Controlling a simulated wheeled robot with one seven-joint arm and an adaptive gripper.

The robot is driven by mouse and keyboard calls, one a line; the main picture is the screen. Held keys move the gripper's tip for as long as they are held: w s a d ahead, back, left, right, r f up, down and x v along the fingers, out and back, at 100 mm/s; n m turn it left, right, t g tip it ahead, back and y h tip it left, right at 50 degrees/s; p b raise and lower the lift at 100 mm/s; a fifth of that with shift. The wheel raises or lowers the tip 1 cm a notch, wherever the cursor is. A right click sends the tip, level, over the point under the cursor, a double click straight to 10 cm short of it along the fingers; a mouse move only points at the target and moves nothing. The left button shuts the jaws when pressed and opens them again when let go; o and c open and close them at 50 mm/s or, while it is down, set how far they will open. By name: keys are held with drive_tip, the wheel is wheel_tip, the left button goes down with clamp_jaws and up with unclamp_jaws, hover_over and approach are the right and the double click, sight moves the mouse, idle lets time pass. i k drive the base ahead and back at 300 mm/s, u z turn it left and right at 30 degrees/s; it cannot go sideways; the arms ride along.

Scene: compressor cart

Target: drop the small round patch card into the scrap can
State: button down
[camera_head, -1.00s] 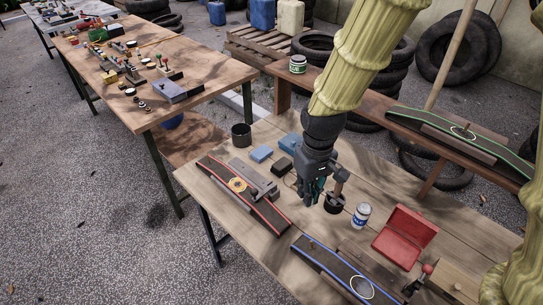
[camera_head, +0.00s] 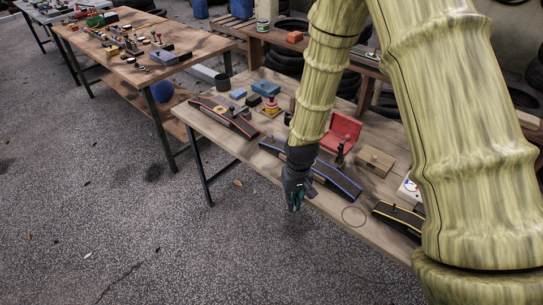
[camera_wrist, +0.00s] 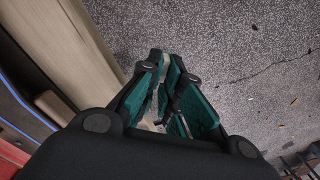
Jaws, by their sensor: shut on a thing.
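My gripper (camera_head: 295,203) hangs in front of the table's front edge, above the pavement. Its teal fingers (camera_wrist: 168,85) are closed together in the wrist view, with a small pale sliver between them. I take this to be the round patch card, but its shape is mostly hidden by the fingers. A dark, open-topped cylinder, which looks like the scrap can (camera_head: 223,81), stands at the far left corner of the table, well away from my gripper.
The wooden table (camera_head: 335,205) carries a red-edged strip (camera_head: 240,124), a blue-edged strip (camera_head: 338,181), a yellow-edged strip (camera_head: 397,216), an open red box (camera_head: 344,130) and a wooden block (camera_head: 376,161). A second table (camera_head: 200,45) stands at the back left. The pavement in front is clear.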

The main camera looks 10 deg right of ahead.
sight(222, 88)
drive_tip(key=u, duration=0.3)
drive_tip(key=i, duration=0.85)
drive_tip(key=u, duration=0.2)
